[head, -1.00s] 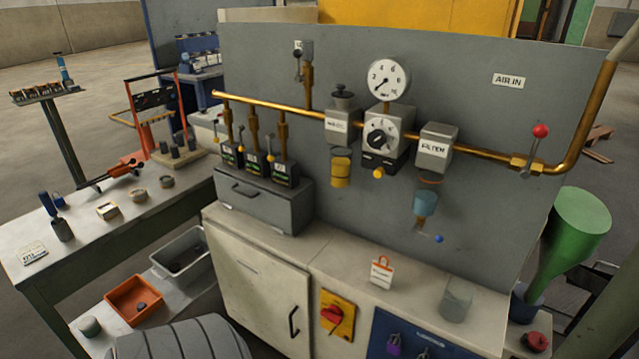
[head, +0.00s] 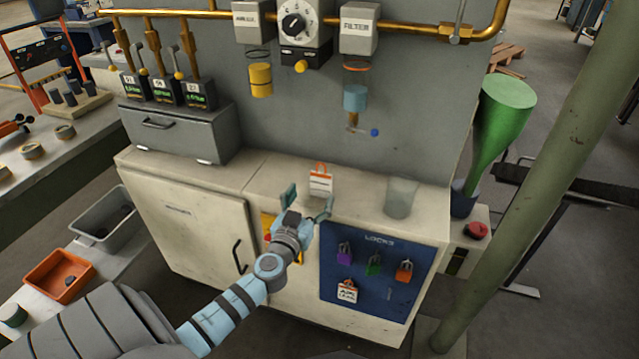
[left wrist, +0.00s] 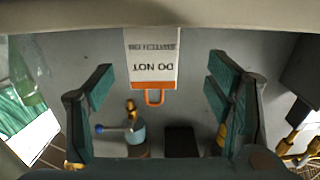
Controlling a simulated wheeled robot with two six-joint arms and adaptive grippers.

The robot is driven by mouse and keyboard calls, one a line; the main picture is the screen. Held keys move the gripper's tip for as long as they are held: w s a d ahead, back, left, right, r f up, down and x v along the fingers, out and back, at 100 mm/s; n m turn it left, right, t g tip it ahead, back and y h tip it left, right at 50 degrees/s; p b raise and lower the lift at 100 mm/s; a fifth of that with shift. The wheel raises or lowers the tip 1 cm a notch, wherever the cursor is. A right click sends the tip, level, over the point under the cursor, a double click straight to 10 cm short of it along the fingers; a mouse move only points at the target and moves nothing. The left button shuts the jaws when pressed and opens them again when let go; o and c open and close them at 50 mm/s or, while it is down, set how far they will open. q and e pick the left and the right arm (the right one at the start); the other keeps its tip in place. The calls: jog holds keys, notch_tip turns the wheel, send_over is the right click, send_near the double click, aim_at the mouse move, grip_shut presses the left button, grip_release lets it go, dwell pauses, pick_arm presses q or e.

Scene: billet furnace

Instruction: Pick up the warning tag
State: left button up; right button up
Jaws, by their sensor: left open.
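The warning tag (head: 321,184) is a small white card with an orange top band and an orange loop. It stands on the cabinet top against the grey panel. In the left wrist view the tag (left wrist: 152,66) appears upside down, with "DO NOT" readable, between the two fingers. My left gripper (head: 307,204) is open just in front of the tag, its teal fingers spread to either side. In the left wrist view the open gripper (left wrist: 160,82) shows a gap on both sides of the tag. My right gripper is not in view.
A clear glass (head: 400,197) stands right of the tag on the cabinet top (head: 250,178). A blue lock board (head: 372,265) with coloured padlocks and another white tag (head: 347,291) is below. A grey drawer box (head: 175,130) stands left. A filter bowl (head: 355,98) hangs above.

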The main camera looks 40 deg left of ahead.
aim_at(320, 184)
pick_arm(q)
jog(key=w, duration=0.3)
jog(key=w+a+r+p, duration=0.1)
jog(key=w, duration=0.1)
jog(key=shift+w, duration=0.4)
jog(key=shift+c, duration=0.4)
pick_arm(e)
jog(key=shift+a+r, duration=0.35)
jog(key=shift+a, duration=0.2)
pick_arm(q)
jog(key=c, duration=1)
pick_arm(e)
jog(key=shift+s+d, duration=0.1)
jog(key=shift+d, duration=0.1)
pick_arm(q)
notch_tip(320, 184, up, 20)
jog(key=p, duration=1.3)
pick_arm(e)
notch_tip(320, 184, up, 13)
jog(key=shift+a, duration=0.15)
